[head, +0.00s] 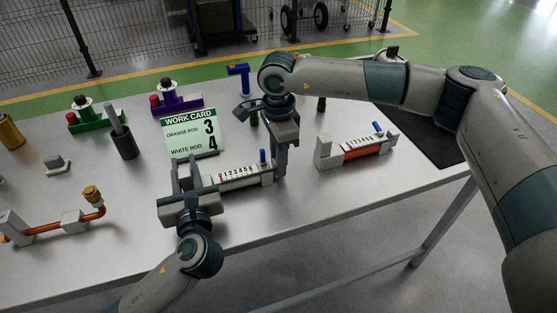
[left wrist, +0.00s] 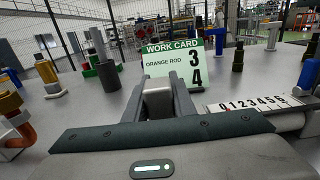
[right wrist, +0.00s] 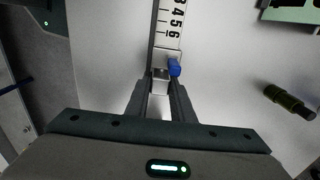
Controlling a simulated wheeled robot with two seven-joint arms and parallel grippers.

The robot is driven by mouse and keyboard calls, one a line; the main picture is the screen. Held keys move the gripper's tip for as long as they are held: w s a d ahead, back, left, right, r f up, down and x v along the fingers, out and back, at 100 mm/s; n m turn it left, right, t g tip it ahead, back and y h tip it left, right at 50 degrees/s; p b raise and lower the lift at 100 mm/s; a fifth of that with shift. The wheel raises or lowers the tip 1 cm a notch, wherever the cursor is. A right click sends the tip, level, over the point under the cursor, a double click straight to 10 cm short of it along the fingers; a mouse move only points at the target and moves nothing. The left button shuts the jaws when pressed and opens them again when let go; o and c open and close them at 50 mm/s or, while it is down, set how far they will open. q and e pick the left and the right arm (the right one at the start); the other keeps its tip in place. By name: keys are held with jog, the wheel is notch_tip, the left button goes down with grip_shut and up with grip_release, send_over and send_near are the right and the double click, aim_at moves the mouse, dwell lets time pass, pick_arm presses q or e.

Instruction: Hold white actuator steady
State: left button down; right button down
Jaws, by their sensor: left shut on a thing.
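The white actuator (head: 238,175) lies on the table at the centre, with a 0 to 6 scale and a blue lever (head: 262,157) near its right end. Its scale also shows in the left wrist view (left wrist: 255,104) and the right wrist view (right wrist: 169,25). My left gripper (head: 183,172) is shut on the actuator's left end; its fingers hide that end. My right gripper (head: 280,165) is at the right end. In the right wrist view its fingers flank a grey end piece (right wrist: 160,78) beside the blue lever; whether they press on it is unclear.
The work card (head: 192,135) behind reads orange rod 3, white rod 4. An actuator with an orange rod (head: 362,149) lies to the right. A copper pipe piece (head: 90,215) is at left. A dark cylinder (head: 124,144) and green and purple fixtures stand behind.

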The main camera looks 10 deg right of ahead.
jog(key=d, duration=0.3)
jog(key=w+d, duration=0.1)
jog(key=d, duration=0.1)
jog(key=c, duration=1.5)
grip_release()
jog(key=shift+s, duration=0.1)
jog(key=shift+r, duration=0.1)
notch_tip(320, 180, up, 12)
jog(key=shift+a+f, duration=0.1)
pick_arm(q)
jog(key=c, duration=1.4)
grip_release()
jog(key=shift+s, duration=0.15)
